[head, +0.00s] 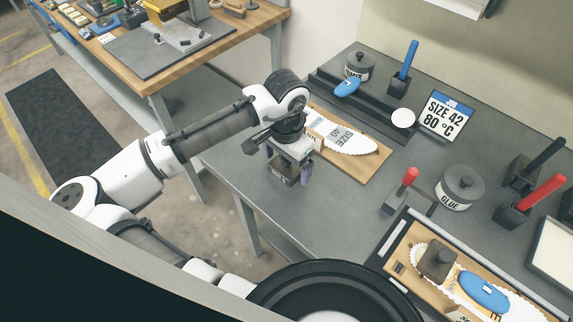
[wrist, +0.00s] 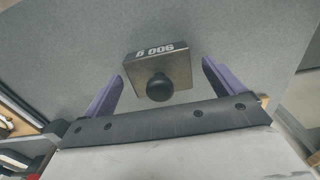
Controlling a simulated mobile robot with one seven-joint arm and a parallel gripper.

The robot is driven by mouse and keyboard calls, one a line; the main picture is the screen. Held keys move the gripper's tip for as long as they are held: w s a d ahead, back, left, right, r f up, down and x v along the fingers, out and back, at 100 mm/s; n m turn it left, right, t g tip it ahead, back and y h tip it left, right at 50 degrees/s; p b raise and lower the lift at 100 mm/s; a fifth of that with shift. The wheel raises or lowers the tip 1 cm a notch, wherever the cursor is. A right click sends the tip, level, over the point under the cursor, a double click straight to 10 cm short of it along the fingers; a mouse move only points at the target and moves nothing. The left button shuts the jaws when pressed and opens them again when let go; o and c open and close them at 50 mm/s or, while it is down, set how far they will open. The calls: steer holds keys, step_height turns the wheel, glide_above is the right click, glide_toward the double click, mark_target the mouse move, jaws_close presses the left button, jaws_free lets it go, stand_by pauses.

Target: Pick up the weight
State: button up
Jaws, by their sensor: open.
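The weight (wrist: 157,72) is a squat metal block with a black knob on top and a "900 g" label, upside down in the wrist view. It stands on the grey table. My gripper (wrist: 162,76) is open above it, with one purple finger on each side of the block and a gap visible on both sides. In the head view my gripper (head: 287,172) is low over the table's near left edge, and the weight (head: 284,180) is partly hidden between the fingers.
A board with a "SIZE 40" insole (head: 345,137) lies just right of my gripper. A glue pot (head: 456,188), a red-handled tool (head: 409,180) and a "SIZE 42 80 °C" card (head: 446,115) stand further right. The table around the weight is mostly bare.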

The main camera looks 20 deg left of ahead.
steer(key=c, duration=1.8)
steer(key=shift+r, duration=0.15)
step_height(320, 180, up, 20)
steer(key=shift+f+b, duration=0.1)
steer(key=shift+b, duration=1.05)
